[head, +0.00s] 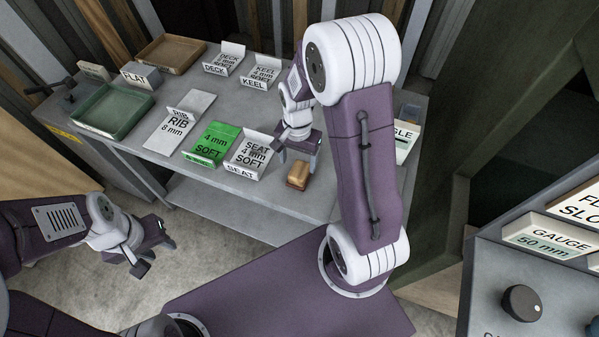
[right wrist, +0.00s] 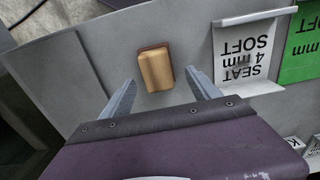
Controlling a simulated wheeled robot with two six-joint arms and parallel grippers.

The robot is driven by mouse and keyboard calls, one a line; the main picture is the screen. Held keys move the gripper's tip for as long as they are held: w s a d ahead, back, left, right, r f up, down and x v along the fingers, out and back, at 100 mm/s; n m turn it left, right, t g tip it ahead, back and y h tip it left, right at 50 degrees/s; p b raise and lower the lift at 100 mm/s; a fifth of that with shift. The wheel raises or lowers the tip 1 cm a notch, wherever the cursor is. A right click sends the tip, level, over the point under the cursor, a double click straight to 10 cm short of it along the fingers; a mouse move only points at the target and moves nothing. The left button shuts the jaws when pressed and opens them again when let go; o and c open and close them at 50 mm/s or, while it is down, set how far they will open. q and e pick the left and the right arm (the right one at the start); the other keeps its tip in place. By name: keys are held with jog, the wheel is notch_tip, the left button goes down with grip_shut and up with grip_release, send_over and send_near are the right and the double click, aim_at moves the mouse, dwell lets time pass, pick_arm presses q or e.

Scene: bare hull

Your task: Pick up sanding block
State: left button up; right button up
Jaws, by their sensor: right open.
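The sanding block (head: 298,174) is a small tan-brown block lying on the grey workbench (head: 272,203) near its front edge. It also shows in the right wrist view (right wrist: 156,69), just beyond the fingertips and between their lines. My right gripper (head: 297,158) is open and empty, close above and behind the block in the head view; its fingers also show in the right wrist view (right wrist: 160,90). My left gripper (head: 152,257) hangs off the bench at the lower left, over the floor. Whether its jaws are apart is unclear.
A white "SEAT 4 mm SOFT" card holder (head: 246,158) stands left of the block, with a green "4 mm SOFT" holder (head: 212,143) beside it. A green tray (head: 112,111) and a brown tray (head: 171,54) sit farther left. A grey panel with a black knob (head: 522,303) is at the right.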

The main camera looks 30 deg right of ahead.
aim_at(299, 169)
jog(key=f, duration=0.4)
jog(key=shift+s, duration=0.4)
jog(key=shift+f, duration=0.3)
jog(key=shift+w+d+f, duration=0.15)
jog(key=shift+w+f, duration=0.05)
jog(key=shift+r, duration=0.1)
jog(key=c, duration=1.5)
jog(key=shift+r, duration=0.1)
jog(key=shift+r, duration=0.3)
jog(key=r, duration=0.2)
jog(key=d+r, duration=0.1)
jog(key=r, duration=0.1)
jog(key=shift+s, duration=0.15)
jog(key=s+d+r, duration=0.3)
jog(key=d+r, duration=0.3)
jog(key=d, duration=0.4)
